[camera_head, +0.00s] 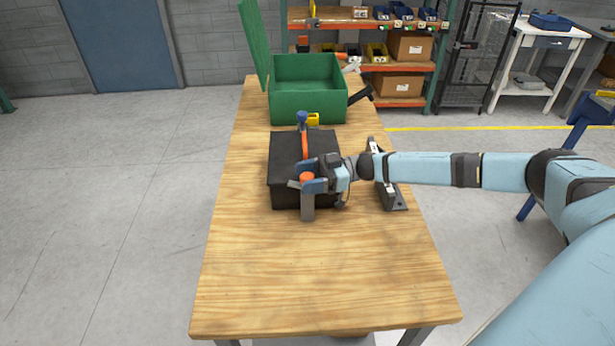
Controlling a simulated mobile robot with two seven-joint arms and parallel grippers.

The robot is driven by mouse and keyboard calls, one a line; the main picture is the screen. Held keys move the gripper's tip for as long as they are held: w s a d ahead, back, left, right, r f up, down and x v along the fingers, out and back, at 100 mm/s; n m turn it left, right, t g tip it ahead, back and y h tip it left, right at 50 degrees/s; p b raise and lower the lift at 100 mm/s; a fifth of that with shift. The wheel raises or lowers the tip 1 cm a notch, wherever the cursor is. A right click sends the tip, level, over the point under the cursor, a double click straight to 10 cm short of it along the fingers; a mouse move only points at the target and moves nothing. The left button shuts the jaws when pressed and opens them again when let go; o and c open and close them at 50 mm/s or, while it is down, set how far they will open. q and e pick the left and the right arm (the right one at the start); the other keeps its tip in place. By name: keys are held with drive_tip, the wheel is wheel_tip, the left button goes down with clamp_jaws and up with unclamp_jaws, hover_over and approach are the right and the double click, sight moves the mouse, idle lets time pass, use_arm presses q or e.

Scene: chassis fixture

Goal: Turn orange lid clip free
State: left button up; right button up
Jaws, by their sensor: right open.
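A black box (282,156) with a flat lid stands on the wooden table. A narrow orange clip (305,142) runs along the top of its lid toward me. Another orange piece (307,177) shows at the box's near side, among the fingers of my right gripper (305,187). My right gripper reaches in from the right and is open around or just beside this piece; contact cannot be told. A grey upright part (308,209) shows just below the fingers. The gripper hides part of the clip and the box's front. My left gripper is not in view.
A green open box (306,108) stands at the table's far end, with a blue-and-yellow item (313,119) before it and a dark tool (360,95) beside it. A grey metal bracket (395,196) lies right of the black box, under my right arm. The near wooden tabletop (320,285) is clear.

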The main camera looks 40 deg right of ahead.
use_arm(q)
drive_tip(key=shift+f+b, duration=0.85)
drive_tip(key=shift+b, duration=0.1)
use_arm(e)
drive_tip(key=v, duration=1.2)
